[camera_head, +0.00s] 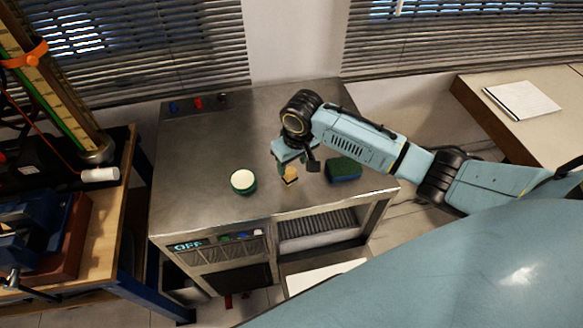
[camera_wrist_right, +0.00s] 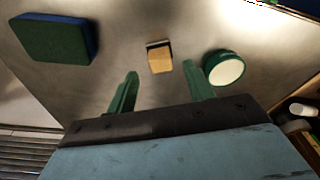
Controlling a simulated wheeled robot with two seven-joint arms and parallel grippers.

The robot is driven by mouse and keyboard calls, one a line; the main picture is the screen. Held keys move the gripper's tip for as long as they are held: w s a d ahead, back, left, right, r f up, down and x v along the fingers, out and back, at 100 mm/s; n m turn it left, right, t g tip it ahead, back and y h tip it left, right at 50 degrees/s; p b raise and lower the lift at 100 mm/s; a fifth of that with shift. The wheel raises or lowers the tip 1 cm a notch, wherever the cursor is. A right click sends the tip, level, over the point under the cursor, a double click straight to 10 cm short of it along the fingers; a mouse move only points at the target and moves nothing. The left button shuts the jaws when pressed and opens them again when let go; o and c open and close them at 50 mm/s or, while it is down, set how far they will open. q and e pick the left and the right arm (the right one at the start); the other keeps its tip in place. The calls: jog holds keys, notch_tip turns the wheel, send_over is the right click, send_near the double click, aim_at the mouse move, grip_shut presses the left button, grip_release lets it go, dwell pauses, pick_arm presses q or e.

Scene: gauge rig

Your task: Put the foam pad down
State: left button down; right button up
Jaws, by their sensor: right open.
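A green and blue pad (camera_head: 343,169), which looks like the foam pad, lies flat on the metal bench top. It also shows in the right wrist view (camera_wrist_right: 52,40) at the upper left, clear of the fingers. My right gripper (camera_head: 297,170) is open and empty, low over the bench to the left of the pad. Its two green fingers (camera_wrist_right: 160,82) stand apart in the right wrist view. A small tan block (camera_head: 290,175) with a dark edge lies just beyond the fingertips (camera_wrist_right: 159,58), not gripped. My left gripper is not in view.
A round green tin with a pale top (camera_head: 243,181) stands left of the tan block. A wooden bench (camera_head: 104,225) with equipment stands at left. A desk with papers (camera_head: 522,99) is at right.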

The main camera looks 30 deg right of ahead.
notch_tip(320, 180, up, 7)
jog(key=s, duration=0.1)
jog(key=shift+f, duration=0.15)
dwell(0.4)
